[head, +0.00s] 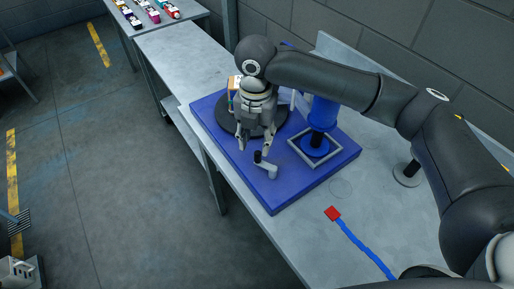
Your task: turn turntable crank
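The turntable is a dark round disc (211,113) on a blue base plate (287,192) on the metal bench. A small crank (269,170), with a light grey arm and an upright black knob (258,156), sits near the front edge of the base plate. My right gripper (255,147) points down over the base plate with its fingers spread apart. The black knob shows just below and between the fingertips; I cannot tell whether they touch it. The gripper and arm hide much of the disc and part of a small orange and white box (233,84) on it. My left gripper is not in view.
A blue post (321,112) stands in a square grey frame (302,151) on the base plate. A red block (332,213) with a blue strip lies on the bench. A wall runs behind. Packages (152,13) lie on a far table.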

